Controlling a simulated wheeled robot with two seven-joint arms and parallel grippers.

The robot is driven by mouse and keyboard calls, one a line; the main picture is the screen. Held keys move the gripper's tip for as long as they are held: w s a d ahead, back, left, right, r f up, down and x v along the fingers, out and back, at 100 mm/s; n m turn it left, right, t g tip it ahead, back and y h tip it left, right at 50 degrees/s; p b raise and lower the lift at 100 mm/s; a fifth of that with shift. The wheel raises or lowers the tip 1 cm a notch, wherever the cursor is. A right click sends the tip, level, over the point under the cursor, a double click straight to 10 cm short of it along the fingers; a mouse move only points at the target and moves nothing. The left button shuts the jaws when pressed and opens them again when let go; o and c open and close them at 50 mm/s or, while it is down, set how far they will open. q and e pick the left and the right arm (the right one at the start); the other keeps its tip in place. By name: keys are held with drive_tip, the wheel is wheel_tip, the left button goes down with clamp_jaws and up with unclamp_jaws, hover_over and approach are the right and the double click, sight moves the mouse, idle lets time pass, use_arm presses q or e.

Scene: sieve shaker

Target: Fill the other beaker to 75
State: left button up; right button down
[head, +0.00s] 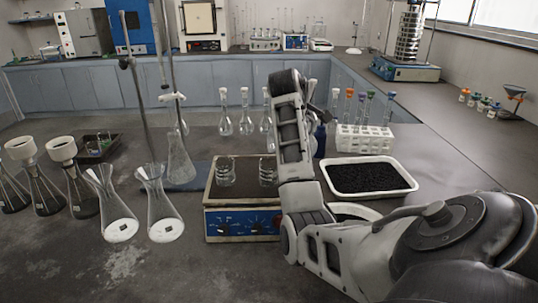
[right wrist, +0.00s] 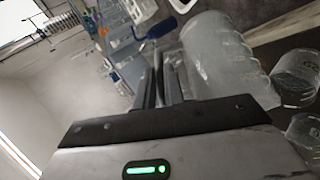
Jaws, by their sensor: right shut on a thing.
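Two clear glass beakers with graduation marks, a left one (head: 227,172) and a right one (head: 268,171), stand side by side on the hot plate (head: 243,222) in the head view. Their fill levels are too small to read. My right gripper (right wrist: 166,78) is shut on a large clear glass vessel (right wrist: 222,62), which looks tilted in the right wrist view. That view also shows two smaller beakers (right wrist: 296,76) (right wrist: 304,132) beyond it, apart from the fingers. In the head view my right arm hides most of the gripper and the held vessel. My left gripper is not in view.
Conical flasks (head: 118,212) stand left of the hot plate, near filter flasks (head: 80,190). A white tray of black granules (head: 340,187) and a tube rack (head: 365,141) stand at the right. Volumetric flasks (head: 226,118) are behind.

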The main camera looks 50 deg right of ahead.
sight(313, 125)
drive_tip(key=shift+w+a+r+h, duration=0.2)
drive_tip(key=shift+a+r+h, duration=0.5)
drive_tip(key=shift+r+h, duration=0.15)
idle(3.3)
drive_tip(key=d+f+y, duration=0.2)
drive_tip(key=s+d+f+m+y, duration=0.1)
drive_tip(key=d+f+y, duration=0.1)
drive_tip(key=y, duration=0.1)
drive_tip(key=shift+d+f, duration=0.15)
drive_tip(key=shift+f, duration=0.2)
drive_tip(key=shift+s+d+r, duration=0.1)
drive_tip(key=s+d+f+m+t+y, duration=0.1)
drive_tip(key=d+f+t+y, duration=0.1)
drive_tip(key=d+f+y, duration=0.2)
drive_tip(key=shift+s+d+f+y, duration=0.2)
drive_tip(key=shift+d+f+y, duration=0.15)
drive_tip(key=shift+d+y, duration=0.85)
drive_tip(key=shift+s+f+m, duration=0.15)
drive_tip(key=shift+m, duration=0.15)
